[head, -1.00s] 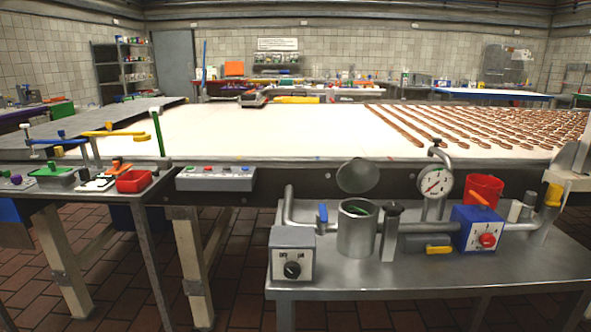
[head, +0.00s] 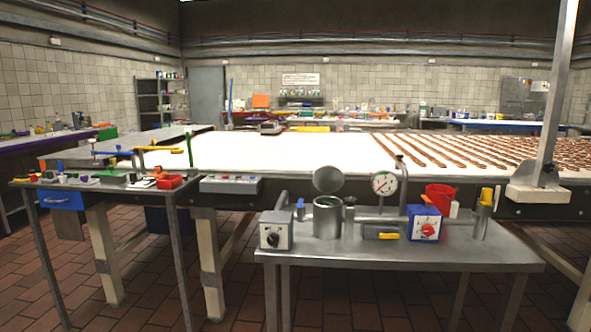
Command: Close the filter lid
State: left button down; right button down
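The filter is a grey metal cylinder (head: 327,221) standing on the metal table in the middle of the head view. Its round lid (head: 328,180) stands raised above the back of the rim, so the filter is open. Something dark green shows inside its mouth. Neither of my grippers is in view.
A grey switch box (head: 276,230) stands left of the filter. A pressure gauge (head: 384,184), a blue box with a red knob (head: 424,222) and a red bucket (head: 440,197) stand to the right. A side table (head: 100,184) with tools is at left. Brick floor lies in front.

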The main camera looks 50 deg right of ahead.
aim_at(328, 179)
jog(key=z, duration=0.1)
jog(key=i, duration=1.65)
jog(key=z, duration=1.4)
jog(key=i, duration=0.85)
jog(key=z, duration=0.95)
